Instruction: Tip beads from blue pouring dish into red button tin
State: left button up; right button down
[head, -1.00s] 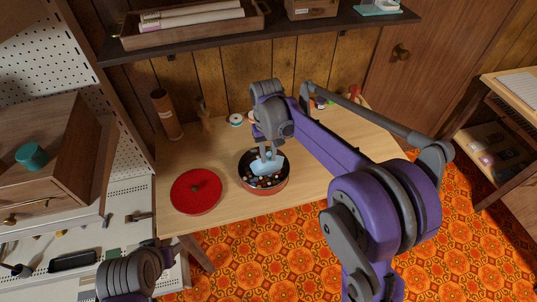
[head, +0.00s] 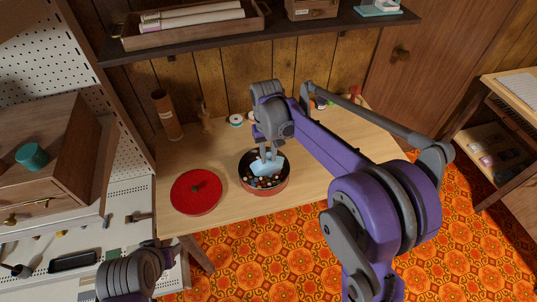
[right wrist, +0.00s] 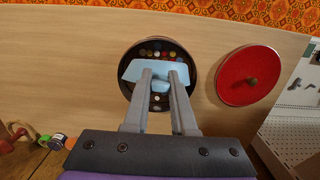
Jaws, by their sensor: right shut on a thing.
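The red button tin (head: 264,190) stands open on the wooden table, with a dark inside and several coloured round pieces in it. My right gripper (head: 266,155) is shut on the blue pouring dish (head: 270,166) and holds it over the tin's opening. In the right wrist view the fingers (right wrist: 161,78) grip the light blue dish (right wrist: 133,71), which covers the middle of the tin (right wrist: 193,82). The dish looks tilted; I cannot tell whether beads are still in it. Part of my left arm shows at lower left, but its fingers do not.
A round red lid (head: 196,191) with a knob lies left of the tin. A brown cylinder (head: 167,115) and small spools (head: 236,120) stand at the table's back. A wooden shelf (head: 250,33) hangs above. The table right of the tin is mostly bare.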

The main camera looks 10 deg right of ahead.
jog(key=shift+w+r+g, duration=0.2)
jog(key=shift+w+g, duration=1)
jog(key=shift+w, duration=0.05)
dwell(6.8)
